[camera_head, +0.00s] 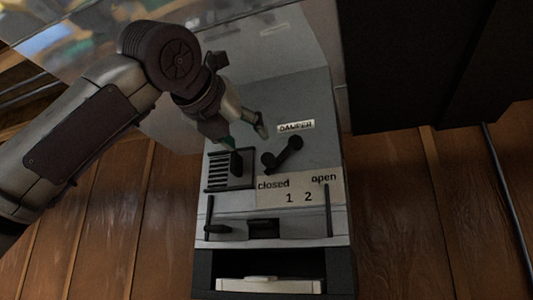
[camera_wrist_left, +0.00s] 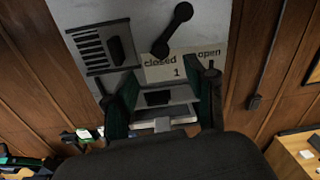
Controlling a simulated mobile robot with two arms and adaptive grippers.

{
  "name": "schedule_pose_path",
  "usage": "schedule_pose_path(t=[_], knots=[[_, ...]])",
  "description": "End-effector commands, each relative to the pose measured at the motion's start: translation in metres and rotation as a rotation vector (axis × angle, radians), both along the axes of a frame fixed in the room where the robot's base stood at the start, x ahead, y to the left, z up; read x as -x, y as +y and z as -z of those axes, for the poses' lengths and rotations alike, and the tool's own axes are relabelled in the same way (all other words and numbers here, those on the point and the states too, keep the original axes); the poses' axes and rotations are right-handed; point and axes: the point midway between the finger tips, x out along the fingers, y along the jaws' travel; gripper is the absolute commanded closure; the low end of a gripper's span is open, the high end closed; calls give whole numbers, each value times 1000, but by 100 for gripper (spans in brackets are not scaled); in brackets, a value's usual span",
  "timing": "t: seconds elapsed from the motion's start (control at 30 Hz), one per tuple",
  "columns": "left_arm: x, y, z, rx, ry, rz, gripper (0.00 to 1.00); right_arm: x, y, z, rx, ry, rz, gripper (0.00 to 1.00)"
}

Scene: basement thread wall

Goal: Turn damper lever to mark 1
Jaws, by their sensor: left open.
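The damper lever (camera_head: 283,154) is a short black bar with a round knob at each end, on the grey panel below the DAMPER label (camera_head: 296,127). It slants from upper right to lower left. Its lower end lies above the "closed" side of the scale plate (camera_head: 300,188), which carries marks 1 and 2 and "open" at right. The lever also shows in the left wrist view (camera_wrist_left: 172,30). My left gripper (camera_head: 246,138) is open and empty, up and left of the lever. In the wrist view its fingers (camera_wrist_left: 168,80) stand apart below the lever, hiding mark 2.
A black slotted vent (camera_head: 217,170) with a dark slider block sits left of the lever. Thin black handles (camera_head: 328,210) stand lower on the panel, above an open recess. A large dark box (camera_head: 430,60) hangs at right. Wood panelling lies behind.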

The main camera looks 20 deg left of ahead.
Motion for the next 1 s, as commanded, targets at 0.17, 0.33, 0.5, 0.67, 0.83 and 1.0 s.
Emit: schedule_pose_path(t=[0.17,0.33,0.5,0.67,0.83,1.0], knots=[[-43,-4,-1,-1,7,-2,44,20,-1,-15,2,28,0,100],[-74,-6,-2,0,5,-1,44,-3,0,-26,0,-5,0,100],[-93,-8,-1,0,4,0,44,-28,2,-34,-4,-44,0,100],[-99,-9,0,0,3,0,44,-22,2,-34,-3,-34,0,100],[-100,-9,1,0,3,0,44,-3,1,-33,-1,-7,0,100],[-100,-9,1,0,3,0,61,0,1,-32,-1,-1,0,100]])
